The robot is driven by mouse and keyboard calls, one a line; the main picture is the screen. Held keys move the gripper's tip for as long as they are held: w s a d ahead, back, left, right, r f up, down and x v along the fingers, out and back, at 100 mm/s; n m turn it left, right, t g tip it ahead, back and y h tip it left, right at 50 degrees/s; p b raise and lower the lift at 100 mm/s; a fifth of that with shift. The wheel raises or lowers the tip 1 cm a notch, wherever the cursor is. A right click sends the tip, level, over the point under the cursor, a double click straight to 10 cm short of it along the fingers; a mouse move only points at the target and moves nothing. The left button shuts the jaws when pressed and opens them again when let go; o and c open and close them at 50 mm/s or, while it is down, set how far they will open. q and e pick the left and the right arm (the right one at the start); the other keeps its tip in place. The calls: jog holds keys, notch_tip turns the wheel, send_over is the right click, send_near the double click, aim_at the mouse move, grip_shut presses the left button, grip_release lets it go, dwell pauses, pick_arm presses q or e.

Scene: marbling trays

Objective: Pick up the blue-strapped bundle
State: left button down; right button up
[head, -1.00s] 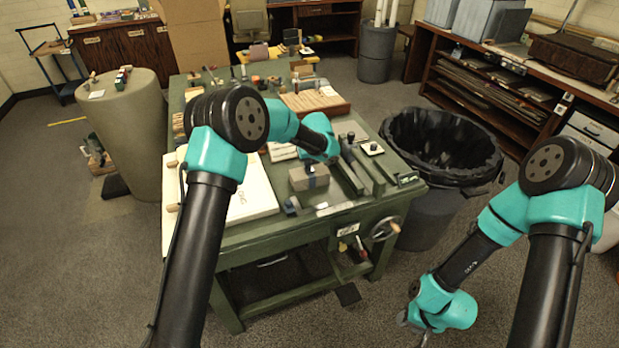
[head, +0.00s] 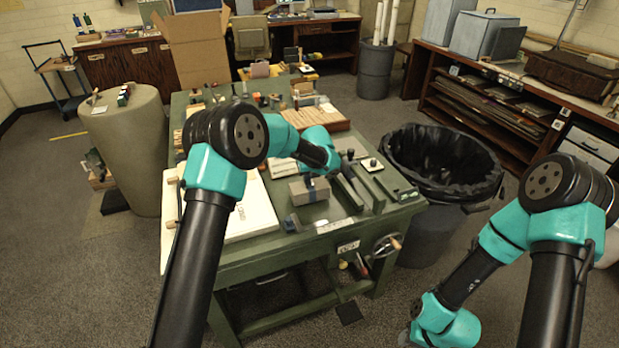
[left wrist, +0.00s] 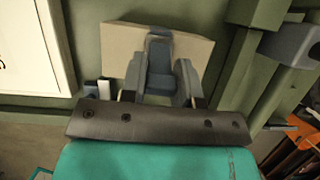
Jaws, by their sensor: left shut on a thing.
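The bundle (head: 298,194) is a pale grey-tan block with a dark blue strap around its middle. It is on the green table (head: 285,248), near the front edge. In the left wrist view the bundle (left wrist: 197,48) is at the top centre, slightly tilted, with its strap between the fingers. My left gripper (head: 311,181) is over the bundle from above and shut on it at the strap; the left wrist view shows its grey fingers (left wrist: 160,68) there. I cannot see clear space under the bundle. My right arm hangs low at right; its gripper is largely cut off by the bottom edge.
A white board (head: 252,214) lies left of the bundle. Dark green bars (head: 368,188) lie close to its right. A small blue-grey item (head: 291,223) is in front. A black-lined bin (head: 440,165) stands right of the table.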

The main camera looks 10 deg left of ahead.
pick_arm(q)
notch_tip(320, 180, up, 2)
jog(key=shift+r, duration=0.25)
jog(key=shift+s+d+f, duration=0.1)
jog(key=shift+s, duration=0.45)
jog(key=s+d+r, duration=0.1)
jog(key=s+d, duration=0.1)
jog(key=s, duration=1.2)
jog(key=shift+s+d+r, duration=0.2)
jog(key=shift+s+d, duration=0.05)
jog(key=shift+s, duration=0.05)
jog(key=shift+s, duration=0.1)
